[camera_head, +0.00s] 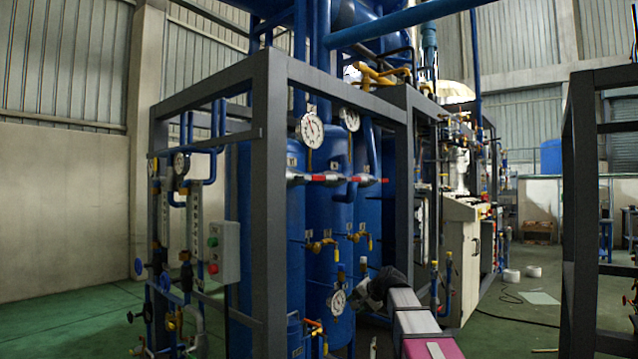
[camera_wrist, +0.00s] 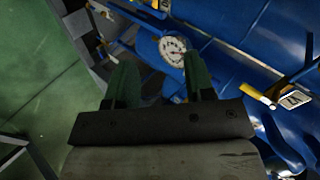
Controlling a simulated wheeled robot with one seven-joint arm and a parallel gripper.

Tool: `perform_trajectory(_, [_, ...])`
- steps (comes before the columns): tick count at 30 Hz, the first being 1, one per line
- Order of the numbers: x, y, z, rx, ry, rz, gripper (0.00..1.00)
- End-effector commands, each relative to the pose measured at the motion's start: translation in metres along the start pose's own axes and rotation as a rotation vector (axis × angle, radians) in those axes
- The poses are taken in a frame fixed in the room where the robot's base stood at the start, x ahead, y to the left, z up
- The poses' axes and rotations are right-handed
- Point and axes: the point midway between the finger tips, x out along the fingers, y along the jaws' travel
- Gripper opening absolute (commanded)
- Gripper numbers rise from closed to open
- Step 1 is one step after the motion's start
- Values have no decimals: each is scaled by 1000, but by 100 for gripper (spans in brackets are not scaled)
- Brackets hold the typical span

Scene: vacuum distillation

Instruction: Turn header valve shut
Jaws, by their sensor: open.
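Several small valves with yellow or orange handles sit on the blue piping; I cannot tell which one is the header valve. In the head view, two yellow-handled valves (camera_head: 322,245) are at mid-height, and an orange-handled valve (camera_head: 316,326) is low by a pressure gauge (camera_head: 337,301). My gripper (camera_head: 368,288) is just right of that gauge in the picture, low in front of the blue vessels. In the wrist view, my gripper (camera_wrist: 160,72) is open with nothing between its green fingers. A gauge (camera_wrist: 173,50) shows beyond them, and a yellow handle (camera_wrist: 257,95) lies to their right.
A dark grey frame post (camera_head: 270,200) and crossbars enclose the blue vessels (camera_head: 330,210). A control box (camera_head: 223,252) with red and green buttons hangs left. Another dark frame (camera_head: 580,210) stands right. Green floor (camera_head: 70,325) is open at left.

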Motion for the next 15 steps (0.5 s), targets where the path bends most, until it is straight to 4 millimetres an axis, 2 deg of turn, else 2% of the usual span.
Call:
perform_trajectory(1, [-9,-25,-13,15,12,-43,49])
perform_trajectory(6, [-46,-101,-42,78,36,-189,49])
perform_trajectory(11, [-90,-173,-63,134,43,-329,49])
perform_trajectory(15, [-133,-234,-77,180,36,-451,49])
